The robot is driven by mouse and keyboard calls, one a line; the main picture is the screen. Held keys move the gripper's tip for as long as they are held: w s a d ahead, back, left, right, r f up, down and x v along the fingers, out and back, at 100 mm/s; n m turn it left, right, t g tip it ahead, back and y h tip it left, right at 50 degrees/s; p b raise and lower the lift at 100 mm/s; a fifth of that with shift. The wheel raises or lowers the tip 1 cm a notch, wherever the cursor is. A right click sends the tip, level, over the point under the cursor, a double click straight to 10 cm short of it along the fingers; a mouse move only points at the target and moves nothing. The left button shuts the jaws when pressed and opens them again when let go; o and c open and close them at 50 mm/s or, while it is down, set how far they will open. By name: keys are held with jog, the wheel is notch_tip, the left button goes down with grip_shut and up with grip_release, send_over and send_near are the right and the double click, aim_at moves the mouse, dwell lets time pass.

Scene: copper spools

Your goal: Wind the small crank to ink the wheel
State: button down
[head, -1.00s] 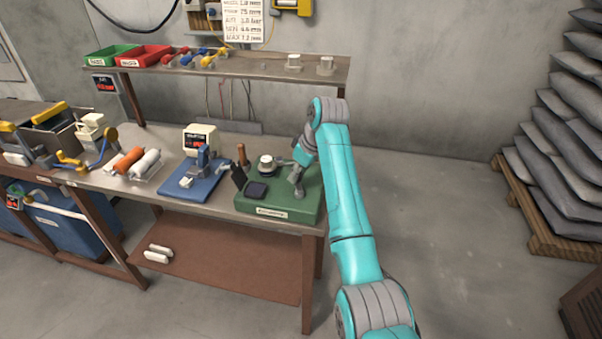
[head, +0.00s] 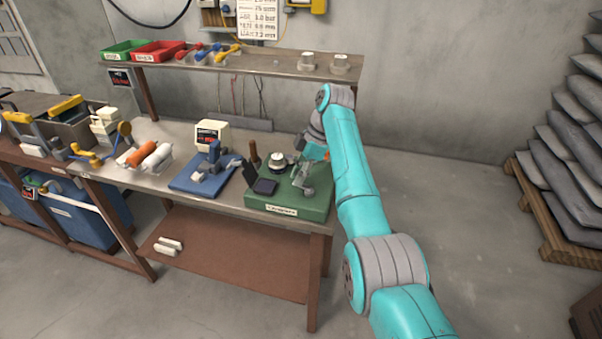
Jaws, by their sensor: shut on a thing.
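A green base (head: 300,212) with a label on its front stands at the right end of the workbench. A small round wheel-like part with a white top (head: 278,158) sits on it, with a dark square pad (head: 265,186) at its front left. My gripper (head: 302,184) points down over the right half of the base, just right of the round part. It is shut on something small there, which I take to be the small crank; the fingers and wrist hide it.
A blue stand (head: 190,187) with a small press is left of the green base. Orange and white rolls (head: 158,158) lie farther left. A shelf (head: 240,62) runs above the back of the bench. Stacked grey sacks (head: 575,150) stand at the right; the floor between is clear.

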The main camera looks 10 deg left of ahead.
jog(key=shift+s+n+g+h, duration=0.3)
jog(key=shift+n, duration=0.7)
jog(key=shift+a, duration=0.1)
jog(key=c, duration=1)
grip_release()
jog(key=v, duration=1.2)
